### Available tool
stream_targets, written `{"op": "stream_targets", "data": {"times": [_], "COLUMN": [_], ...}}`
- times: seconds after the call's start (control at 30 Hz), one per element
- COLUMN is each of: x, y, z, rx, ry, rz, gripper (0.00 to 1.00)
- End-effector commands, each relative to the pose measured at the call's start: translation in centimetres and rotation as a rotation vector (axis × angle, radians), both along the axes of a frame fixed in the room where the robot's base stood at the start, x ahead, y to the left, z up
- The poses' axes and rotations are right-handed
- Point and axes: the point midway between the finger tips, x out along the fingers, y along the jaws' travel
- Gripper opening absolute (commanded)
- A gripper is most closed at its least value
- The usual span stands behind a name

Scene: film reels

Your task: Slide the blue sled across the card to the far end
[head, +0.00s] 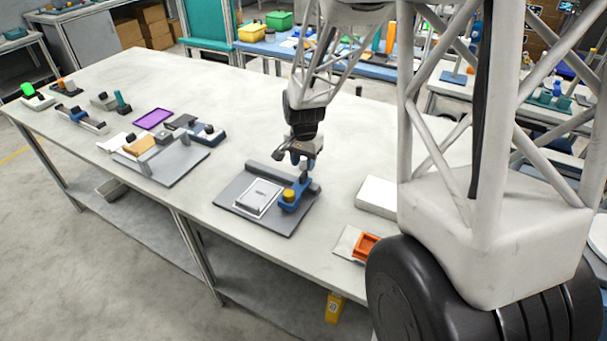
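The blue sled (300,190) with a round yellow knob (290,195) stands on a grey base plate (231,188), along the right side of the white card (257,197). The card lies flat on the plate and has a small printed patch. My gripper (305,174) points down at the far right part of the sled, close to it or touching it. The fingers are small and merge with the sled, so I cannot tell whether they are open or hold it.
A white box (377,196) and an orange tray (366,246) lie right of the plate. A larger grey fixture (180,165) stands left, with a purple tray (153,118) behind it. The table (240,95) is clear behind the plate.

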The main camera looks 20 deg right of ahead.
Motion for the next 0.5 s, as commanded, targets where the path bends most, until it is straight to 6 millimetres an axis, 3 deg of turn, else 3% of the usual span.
{"op": "stream_targets", "data": {"times": [0.2, 0.5], "x": [-0.1, 0.0], "y": [0.0, 0.0], "z": [-2.5, -4.8], "rx": [0.000, 0.000], "ry": [0.003, 0.001], "rz": [0.000, 0.000], "gripper": [0.39, 0.39]}}
